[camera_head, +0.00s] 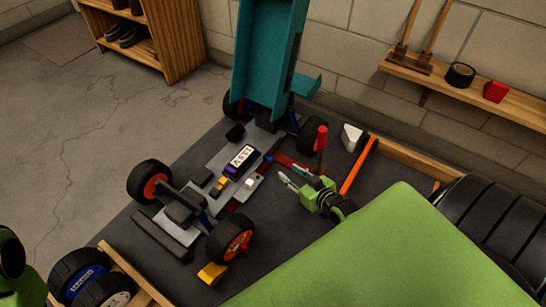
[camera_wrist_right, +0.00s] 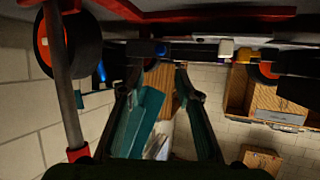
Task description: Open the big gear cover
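The RC car chassis (camera_head: 205,190) stands on its wheels on a dark work mat, with its teal body shell (camera_head: 270,60) tilted up at the far end. I cannot pick out the big gear cover for sure; a dark red part (camera_head: 290,163) lies at the chassis's right side, by my right gripper. My right gripper (camera_head: 291,177) is beside the chassis, pointing left toward it, with its fingers apart and nothing seen between them. In the right wrist view its fingers (camera_wrist_right: 159,76) are also apart, below the chassis parts. My left gripper is out of view; only a green arm part shows at the left edge.
Car wheels (camera_head: 149,181) stick out from the chassis. Loose wheels (camera_head: 88,280) lie at the lower left. A wall shelf (camera_head: 450,83) is at the right.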

